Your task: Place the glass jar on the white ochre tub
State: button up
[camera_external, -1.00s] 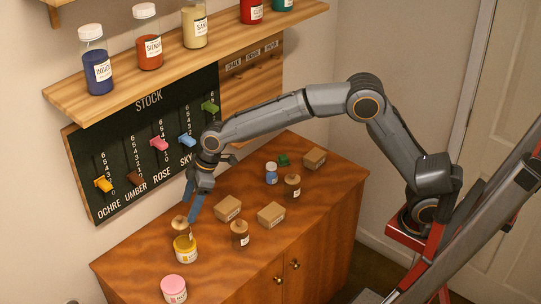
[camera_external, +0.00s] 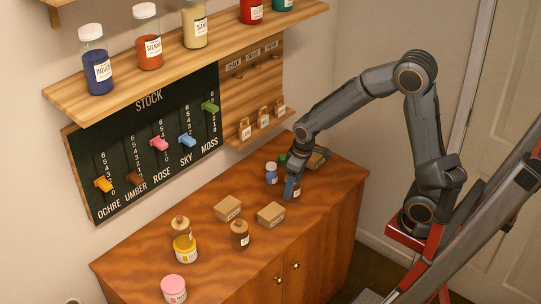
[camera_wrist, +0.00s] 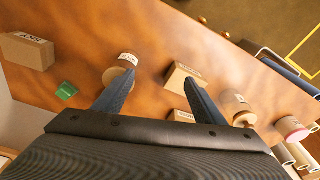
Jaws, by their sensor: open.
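The ochre tub (camera_external: 186,254), yellow with a white label, stands on the cabinet's left part. A small golden-brown jar (camera_external: 181,224) with a tan top sits upright on it, apart from my gripper. My gripper (camera_external: 291,188) is open and low over the right part of the cabinet, pointing down. A similar brown jar (camera_wrist: 121,70) shows by the left fingertip in the wrist view; my finger partly hides it in the external view. Between the fingertips the wrist view shows bare wood, and nothing is held. Another brown jar (camera_external: 240,238) stands right of the ochre tub.
Cardboard boxes (camera_external: 271,215) (camera_external: 228,208) lie mid-cabinet. A pink tub (camera_external: 173,289) stands at the front left. A small blue bottle (camera_external: 271,173) and a green piece (camera_wrist: 66,91) are near my gripper. The stock board (camera_external: 146,150) and shelf (camera_external: 190,60) line the wall behind.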

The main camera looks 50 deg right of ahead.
jog(key=s+d+f+m, duration=0.3)
jog(key=s+d, duration=0.6)
jog(key=s, duration=0.3)
jog(key=shift+s+d+f+g+h, duration=0.25)
jog(key=shift+f+g+h, duration=0.15)
jog(key=shift+f, duration=0.2)
